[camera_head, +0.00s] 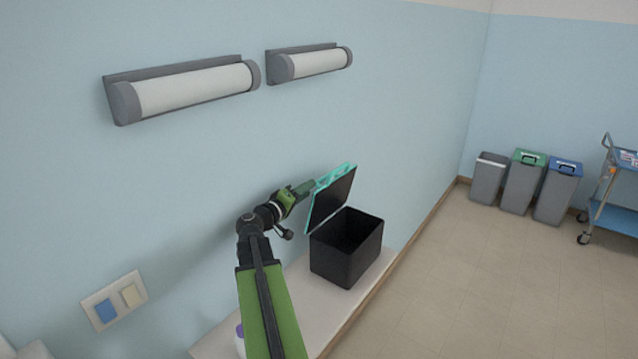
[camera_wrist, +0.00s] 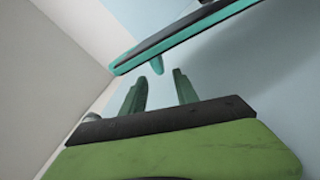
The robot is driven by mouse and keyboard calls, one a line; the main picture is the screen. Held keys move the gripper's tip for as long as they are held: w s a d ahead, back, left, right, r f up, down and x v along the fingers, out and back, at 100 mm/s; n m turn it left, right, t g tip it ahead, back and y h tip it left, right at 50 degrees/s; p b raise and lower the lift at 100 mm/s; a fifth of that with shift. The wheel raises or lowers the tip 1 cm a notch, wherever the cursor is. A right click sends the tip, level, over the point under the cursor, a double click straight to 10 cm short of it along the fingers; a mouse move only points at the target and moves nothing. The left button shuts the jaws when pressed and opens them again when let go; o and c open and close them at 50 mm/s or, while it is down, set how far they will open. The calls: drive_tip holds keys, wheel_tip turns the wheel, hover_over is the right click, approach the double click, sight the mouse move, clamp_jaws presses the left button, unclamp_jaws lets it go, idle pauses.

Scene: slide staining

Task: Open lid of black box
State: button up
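The black box (camera_head: 338,265) stands on the pale bench in the head view, its dark inside showing. Its lid (camera_head: 331,199), dark with a teal rim, stands steeply raised at the box's far left edge. My gripper (camera_head: 308,186) is beside the upper left of the lid. In the wrist view the two green fingers of my gripper (camera_wrist: 159,87) are apart with nothing seen between them. The lid's teal edge (camera_wrist: 190,38) crosses above the fingertips, with a small teal tab (camera_wrist: 157,65) hanging beyond them. Contact between fingers and lid cannot be made out.
The bench (camera_head: 352,300) runs along the blue wall, below two wall lamps (camera_head: 195,88). A switch plate (camera_head: 113,300) is at lower left. Several bins (camera_head: 522,185) and a blue cart (camera_head: 612,215) stand at the far right. The floor right of the bench is clear.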

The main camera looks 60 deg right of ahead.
drive_tip(key=w+a, duration=0.1)
drive_tip(key=a, duration=0.5)
drive_tip(key=shift+a, duration=0.4)
drive_tip(key=shift+w+r, duration=0.1)
